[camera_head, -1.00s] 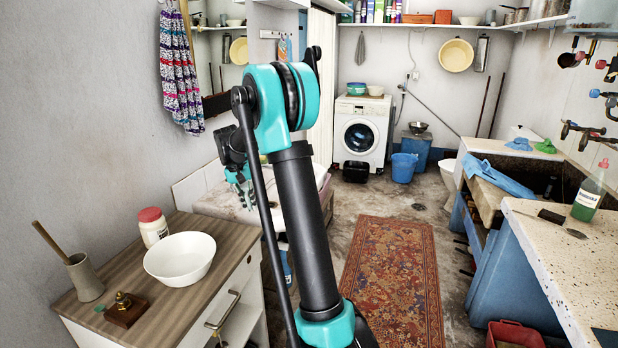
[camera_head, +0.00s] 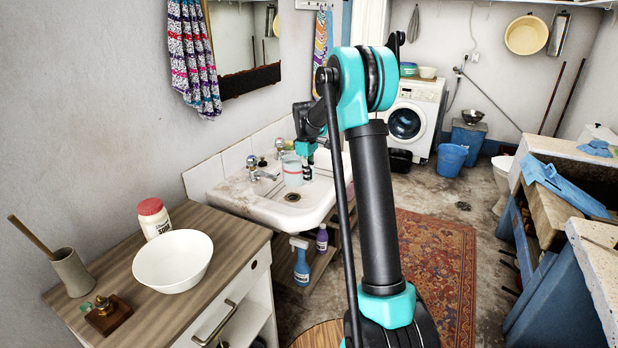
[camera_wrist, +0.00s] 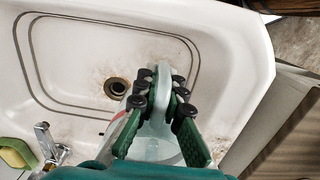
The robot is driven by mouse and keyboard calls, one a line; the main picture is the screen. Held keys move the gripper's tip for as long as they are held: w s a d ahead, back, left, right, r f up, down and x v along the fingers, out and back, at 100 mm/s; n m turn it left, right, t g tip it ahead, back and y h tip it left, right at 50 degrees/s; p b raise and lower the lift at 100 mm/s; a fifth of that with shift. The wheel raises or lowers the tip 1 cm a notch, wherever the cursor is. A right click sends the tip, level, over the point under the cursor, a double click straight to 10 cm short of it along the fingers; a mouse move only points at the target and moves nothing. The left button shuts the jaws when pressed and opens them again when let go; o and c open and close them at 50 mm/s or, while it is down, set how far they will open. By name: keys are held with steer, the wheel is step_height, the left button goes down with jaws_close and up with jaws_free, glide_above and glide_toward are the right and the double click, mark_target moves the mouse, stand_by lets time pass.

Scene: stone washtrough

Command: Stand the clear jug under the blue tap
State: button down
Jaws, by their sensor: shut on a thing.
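The clear jug (camera_head: 292,172) is at the white sink, beside its drain; I cannot tell if it touches the basin. My gripper (camera_head: 308,160) is at the jug's right side, partly hidden by my arm. In the wrist view, the green fingers of my gripper (camera_wrist: 160,100) are shut on the pale upright handle of the jug (camera_wrist: 158,145). The jug's lower part is partly hidden by the fingers and wrist. A metal tap (camera_head: 262,170) stands on the sink's left rim, also in the wrist view (camera_wrist: 45,142). No clearly blue tap shows now.
A patterned rug (camera_head: 435,250) lies on the floor. A stone-topped blue unit (camera_head: 555,320) stands at the right.

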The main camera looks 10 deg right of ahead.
steer(key=shift+a, duration=0.1)
steer(key=shift+f, duration=0.1)
stand_by(0.3)
steer(key=shift+w+a+f, duration=0.1)
steer(key=shift+f, duration=2.1)
steer(key=shift+w+a+f, duration=0.1)
steer(key=shift+a+f, duration=0.05)
steer(key=shift+f, duration=2.1)
steer(key=shift+w+a+f, duration=0.1)
steer(key=shift+f, duration=2.1)
steer(key=shift+a+f, duration=0.1)
steer(key=shift+f, duration=0.15)
steer(key=shift+w+a+f, duration=0.15)
steer(key=shift+w+a, duration=0.6)
steer(key=shift+a, duration=0.25)
steer(key=shift+w+a+f, duration=0.1)
steer(key=shift+w+a, duration=0.65)
steer(key=shift+a, duration=0.25)
steer(key=shift+f, duration=0.25)
steer(key=c, duration=1.6)
jaws_free()
